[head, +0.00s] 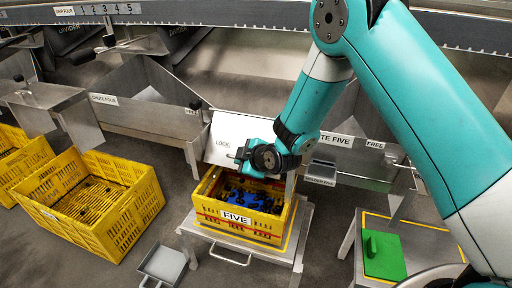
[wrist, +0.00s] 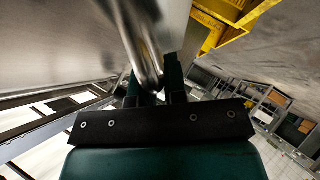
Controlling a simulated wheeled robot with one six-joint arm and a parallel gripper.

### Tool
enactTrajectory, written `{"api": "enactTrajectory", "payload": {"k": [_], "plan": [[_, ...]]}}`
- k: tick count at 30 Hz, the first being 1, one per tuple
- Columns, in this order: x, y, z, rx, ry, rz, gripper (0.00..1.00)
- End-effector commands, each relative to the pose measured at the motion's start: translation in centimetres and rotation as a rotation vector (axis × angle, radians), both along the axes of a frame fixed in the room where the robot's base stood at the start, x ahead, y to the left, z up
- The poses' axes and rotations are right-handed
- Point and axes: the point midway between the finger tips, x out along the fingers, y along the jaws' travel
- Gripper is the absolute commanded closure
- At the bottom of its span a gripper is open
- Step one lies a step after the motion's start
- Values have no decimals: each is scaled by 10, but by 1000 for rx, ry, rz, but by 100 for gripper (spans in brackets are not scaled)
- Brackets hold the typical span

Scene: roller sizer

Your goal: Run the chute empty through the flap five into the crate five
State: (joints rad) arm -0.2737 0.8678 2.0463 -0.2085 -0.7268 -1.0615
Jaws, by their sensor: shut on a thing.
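The yellow crate five (head: 212,217), labelled FIVE, stands on a grey stand at the centre of the head view. Blue and dark pieces lie in it. Behind it is a pale metal plate marked LOCK (head: 222,143), at the mouth of chute five (head: 345,157), whose label is partly covered by my arm. My gripper (head: 243,157) is low over the crate's back edge, in front of the plate. In the wrist view my gripper (wrist: 150,90) is shut on a shiny metal bar (wrist: 143,45), apparently the handle of flap five. The inside of chute five is hidden.
Another yellow crate (head: 110,225) stands on the floor at left, below chute four (head: 140,110). A grey scoop-like tray (head: 163,263) is in front. A toothed rail (head: 220,18) crosses the top.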

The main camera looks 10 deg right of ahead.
Motion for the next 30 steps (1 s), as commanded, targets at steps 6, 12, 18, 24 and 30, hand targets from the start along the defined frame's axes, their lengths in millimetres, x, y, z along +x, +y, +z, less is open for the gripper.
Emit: {"api": "enactTrajectory", "payload": {"k": [6,12,18,24,30], "plan": [[-11,16,23,84,139,15,100],[-17,21,32,107,181,19,100],[-18,22,38,107,179,18,100],[-18,22,40,106,177,17,100],[-18,22,40,106,177,17,100]]}}
